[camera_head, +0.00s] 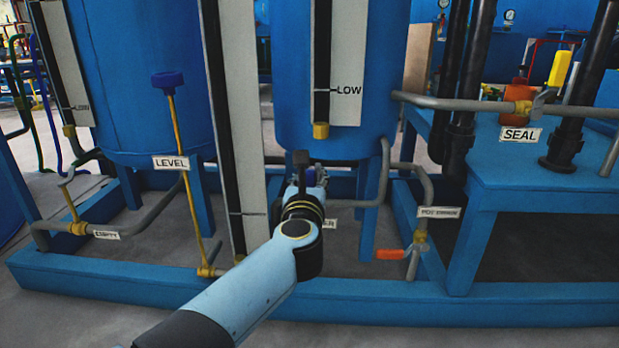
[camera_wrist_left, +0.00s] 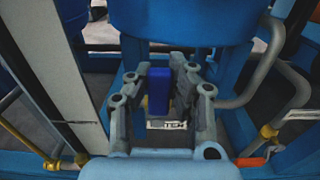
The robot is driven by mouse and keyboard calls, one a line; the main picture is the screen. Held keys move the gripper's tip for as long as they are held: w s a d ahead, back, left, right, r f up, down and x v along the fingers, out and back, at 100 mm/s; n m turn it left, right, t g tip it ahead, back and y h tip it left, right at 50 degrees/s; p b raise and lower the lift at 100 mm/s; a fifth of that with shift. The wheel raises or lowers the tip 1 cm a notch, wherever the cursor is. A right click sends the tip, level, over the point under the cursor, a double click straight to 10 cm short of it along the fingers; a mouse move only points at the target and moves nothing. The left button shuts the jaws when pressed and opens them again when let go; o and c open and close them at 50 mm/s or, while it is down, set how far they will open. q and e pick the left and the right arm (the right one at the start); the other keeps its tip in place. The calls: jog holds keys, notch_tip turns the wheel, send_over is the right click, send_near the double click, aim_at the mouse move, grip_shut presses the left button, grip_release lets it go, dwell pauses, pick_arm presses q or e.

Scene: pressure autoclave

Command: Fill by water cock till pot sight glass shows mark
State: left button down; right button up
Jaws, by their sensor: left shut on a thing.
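My left gripper (camera_head: 308,178) is low in front of the middle blue tank, the pot (camera_head: 380,60). In the left wrist view, its fingers (camera_wrist_left: 163,78) are shut on an upright blue cock handle (camera_wrist_left: 159,92). A white label (camera_wrist_left: 167,125), partly hidden and ending in "TER", sits just below the handle. In the head view my arm covers most of the cock and part of its label (camera_head: 328,224). The pot sight glass (camera_head: 322,50) is a dark tube on a white board with a LOW mark; I cannot tell its level. My right gripper is out of view.
An orange-handled cock (camera_head: 390,254) lies to the right, low on a pipe. A blue bench (camera_head: 530,165) with a SEAL label is at right. A blue frame rail (camera_head: 430,308) crosses the front.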

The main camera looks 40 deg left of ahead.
aim_at(326, 127)
pick_arm(q)
jog(key=shift+w+d+r+p, duration=0.15)
jog(key=shift+d+p, duration=0.1)
jog(key=shift+p, duration=0.05)
jog(key=d+m, duration=0.1)
jog(key=w+d+m+p, duration=0.1)
jog(key=m, duration=0.1)
jog(key=shift+w+f, duration=0.1)
jog(key=shift+f, duration=0.25)
jog(key=c, duration=1.1)
grip_release()
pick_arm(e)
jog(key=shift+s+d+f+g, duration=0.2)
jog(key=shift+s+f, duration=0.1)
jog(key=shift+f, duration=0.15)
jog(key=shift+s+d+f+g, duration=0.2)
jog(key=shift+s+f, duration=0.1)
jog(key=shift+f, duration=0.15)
pick_arm(q)
jog(key=shift+r, duration=0.1)
notch_tip(326, 127, up, 10)
jog(key=shift+f, duration=0.1)
